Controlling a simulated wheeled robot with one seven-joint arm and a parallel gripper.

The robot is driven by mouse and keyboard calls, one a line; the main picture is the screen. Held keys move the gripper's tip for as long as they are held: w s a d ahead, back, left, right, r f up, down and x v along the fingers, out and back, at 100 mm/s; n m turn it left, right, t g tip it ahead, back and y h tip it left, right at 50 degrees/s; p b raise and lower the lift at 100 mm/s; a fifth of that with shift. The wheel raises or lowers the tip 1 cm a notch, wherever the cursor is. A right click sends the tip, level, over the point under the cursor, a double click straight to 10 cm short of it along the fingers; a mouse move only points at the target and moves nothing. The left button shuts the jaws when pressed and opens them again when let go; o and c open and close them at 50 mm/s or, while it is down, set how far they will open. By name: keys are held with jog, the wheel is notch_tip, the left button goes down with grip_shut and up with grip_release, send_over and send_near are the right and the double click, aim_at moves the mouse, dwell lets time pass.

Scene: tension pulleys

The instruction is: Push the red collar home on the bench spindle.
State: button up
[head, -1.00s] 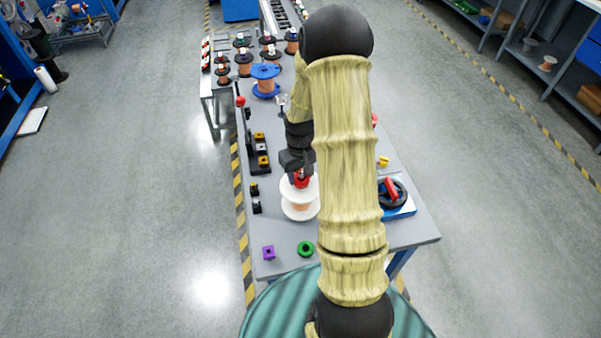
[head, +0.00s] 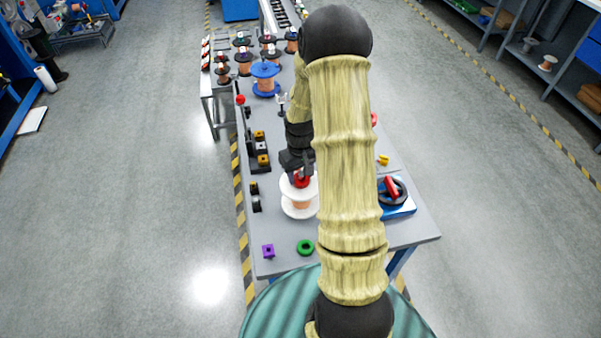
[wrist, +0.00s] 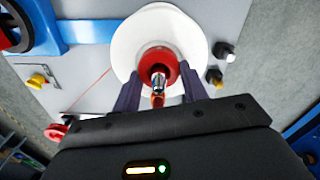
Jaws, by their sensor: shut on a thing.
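The red collar (head: 302,181) is at the top of the white-flanged spool (head: 299,210) on the bench. In the wrist view the red collar (wrist: 160,62) sits around the metal spindle tip (wrist: 158,82), over the white flange (wrist: 128,48). My gripper (wrist: 160,84) is shut on the collar, one dark finger on each side. In the head view my gripper (head: 300,172) is above the spool, partly hidden by my arm. How deep the collar sits on the spindle cannot be told.
Black and yellow blocks (head: 260,160) stand along the left edge. A blue spool (head: 265,80) stands behind.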

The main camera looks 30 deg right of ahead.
jog(key=shift+s+f, duration=0.2)
jog(key=o, duration=1.1)
jog(key=shift+c, duration=0.2)
jog(key=shift+s, duration=0.1)
jog(key=shift+w+r, duration=0.2)
jog(key=shift+r, duration=0.35)
notch_tip(320, 180, up, 17)
jog(key=b, duration=0.1)
jog(key=shift+f, duration=0.15)
jog(key=shift+a, duration=0.1)
